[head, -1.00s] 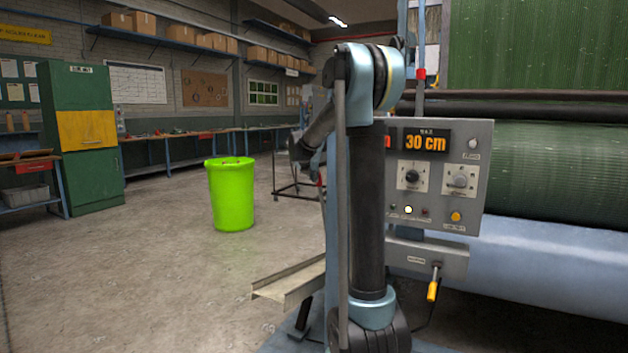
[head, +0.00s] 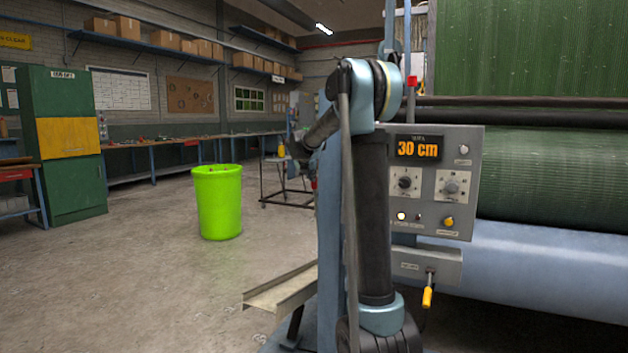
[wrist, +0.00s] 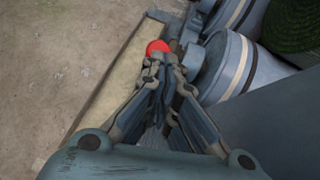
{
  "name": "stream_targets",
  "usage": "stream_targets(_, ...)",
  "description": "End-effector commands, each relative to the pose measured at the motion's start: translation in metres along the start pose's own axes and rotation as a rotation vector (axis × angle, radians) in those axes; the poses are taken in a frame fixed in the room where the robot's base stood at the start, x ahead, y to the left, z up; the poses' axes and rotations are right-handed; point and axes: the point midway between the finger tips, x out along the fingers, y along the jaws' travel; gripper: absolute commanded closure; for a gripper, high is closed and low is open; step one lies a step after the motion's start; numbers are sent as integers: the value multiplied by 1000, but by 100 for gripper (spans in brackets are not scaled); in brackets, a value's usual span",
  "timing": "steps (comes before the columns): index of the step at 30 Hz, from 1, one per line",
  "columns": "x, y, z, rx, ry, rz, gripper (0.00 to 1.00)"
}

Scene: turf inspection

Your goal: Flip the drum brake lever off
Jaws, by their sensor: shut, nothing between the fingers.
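My gripper (wrist: 165,66) is shut and empty in the wrist view. A round red knob (wrist: 158,47) shows just beyond its fingertips. I cannot tell whether they touch. In the head view my gripper is mostly hidden behind my arm, and a small red spot (head: 313,184) shows beside the arm. A yellow-handled lever (head: 428,296) hangs down from a small grey box (head: 438,262) under the control panel, away from my gripper. The box's label is too small to read, and I cannot tell which of these is the drum brake lever.
The control panel (head: 460,215) reads 30 cm, with knobs and a lit lamp. The green turf drum (head: 560,180) stands at the right. A lime bin (head: 218,202), a wheeled cart (head: 285,190) and a metal channel (head: 280,290) stand left of my arm. Open floor lies left.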

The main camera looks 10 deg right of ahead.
Motion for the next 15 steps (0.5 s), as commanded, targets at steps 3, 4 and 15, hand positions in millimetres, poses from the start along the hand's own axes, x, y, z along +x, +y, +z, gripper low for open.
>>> stream_targets(3, -1, 0, -1, 0, 0, -1, 100)
stream_targets(4, -2, 0, -2, 0, 0, 0, 100)
stream_targets(15, -45, 6, -20, -3, 1, 3, 100)
